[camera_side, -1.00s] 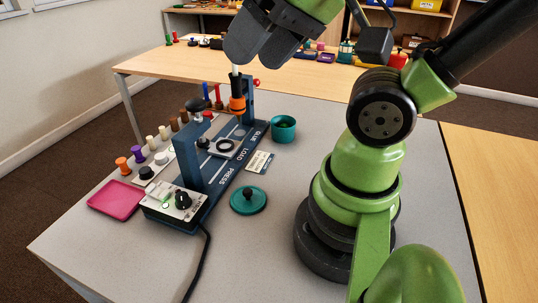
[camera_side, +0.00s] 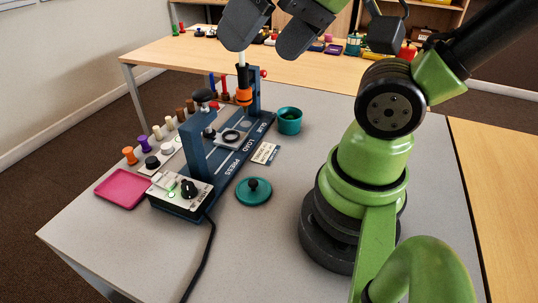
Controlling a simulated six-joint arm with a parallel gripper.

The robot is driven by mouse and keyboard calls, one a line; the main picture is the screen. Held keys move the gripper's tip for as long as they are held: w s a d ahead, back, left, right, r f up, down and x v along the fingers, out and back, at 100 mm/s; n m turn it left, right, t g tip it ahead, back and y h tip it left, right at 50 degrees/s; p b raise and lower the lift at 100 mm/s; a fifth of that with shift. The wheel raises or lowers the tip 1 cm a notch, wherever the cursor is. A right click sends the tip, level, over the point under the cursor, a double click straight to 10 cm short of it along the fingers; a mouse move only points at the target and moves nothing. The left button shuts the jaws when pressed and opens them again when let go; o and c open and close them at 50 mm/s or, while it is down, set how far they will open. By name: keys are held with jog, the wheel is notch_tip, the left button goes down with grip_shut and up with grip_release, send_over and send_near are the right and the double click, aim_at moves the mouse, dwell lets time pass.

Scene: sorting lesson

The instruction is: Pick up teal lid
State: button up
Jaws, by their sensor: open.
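The teal lid (camera_side: 254,192) lies flat on the grey table, its dark knob facing up. It is to the right of the blue press fixture and left of my base. A teal pot (camera_side: 289,121) stands farther back, to the right of the fixture. My gripper (camera_side: 258,50) is high at the top of the view, its two dark fingers spread apart with nothing between them. It is well above the table and far from the lid.
The blue fixture (camera_side: 222,172) with a control box stands left of the lid, and a black cable (camera_side: 203,262) runs from it to the front. A magenta tray (camera_side: 122,188) and several coloured pegs are at left. A small card (camera_side: 265,153) lies behind the lid.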

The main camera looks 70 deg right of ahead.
jog(key=n+g+h, duration=0.2)
jog(key=n+g, duration=0.5)
jog(key=n, duration=0.3)
send_over(256, 181)
notch_tip(256, 181, down, 21)
jog(key=shift+d+r, duration=0.1)
jog(key=shift+r, duration=0.05)
jog(key=shift+f+n, duration=0.4)
jog(key=shift+f, duration=4.8)
jog(key=shift+c, duration=0.2)
jog(key=c, duration=0.7)
